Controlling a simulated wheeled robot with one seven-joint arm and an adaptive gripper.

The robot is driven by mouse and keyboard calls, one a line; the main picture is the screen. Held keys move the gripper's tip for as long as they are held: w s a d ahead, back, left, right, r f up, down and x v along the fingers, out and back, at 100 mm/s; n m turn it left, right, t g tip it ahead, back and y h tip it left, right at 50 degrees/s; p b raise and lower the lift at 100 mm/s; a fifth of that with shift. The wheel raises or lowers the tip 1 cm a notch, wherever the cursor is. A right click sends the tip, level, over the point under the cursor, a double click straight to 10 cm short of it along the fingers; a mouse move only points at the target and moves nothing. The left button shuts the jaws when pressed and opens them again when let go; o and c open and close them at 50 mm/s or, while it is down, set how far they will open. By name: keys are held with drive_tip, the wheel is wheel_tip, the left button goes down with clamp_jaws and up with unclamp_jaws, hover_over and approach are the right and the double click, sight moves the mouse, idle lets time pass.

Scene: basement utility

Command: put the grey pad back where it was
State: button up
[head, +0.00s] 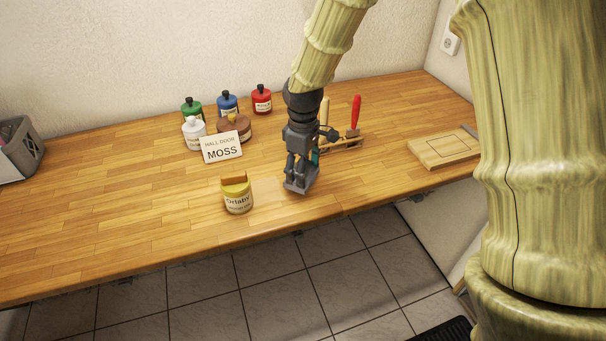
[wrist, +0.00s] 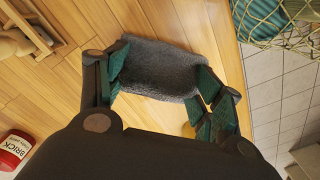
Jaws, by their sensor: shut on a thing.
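The grey pad (wrist: 160,72) is a rough, dark grey block. In the wrist view it lies between the green-lined fingers of my gripper (wrist: 163,75), which is shut on it. In the head view my gripper (head: 300,184) points down low over the front middle of the wooden bench, right of the yellow jar. The pad's grey underside (head: 299,188) shows at the fingertips there; I cannot tell whether it touches the bench. A wooden board (head: 441,153) with a square outline lies bare at the bench's right end.
The yellow jar (head: 237,197) stands left of my gripper. A tool rack (head: 342,145) with a red-handled tool (head: 355,112) stands behind it. Several paint bottles and a MOSS card (head: 222,148) are at back left. A grey crate (head: 18,150) stands far left. The front edge is close.

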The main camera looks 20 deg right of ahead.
drive_tip(key=shift+f+p, duration=0.5)
drive_tip(key=shift+f, duration=0.9)
drive_tip(key=shift+f, duration=0.15)
drive_tip(key=o, duration=0.9)
drive_tip(key=shift+r+b, duration=1.65)
drive_tip(key=shift+r, duration=4.5)
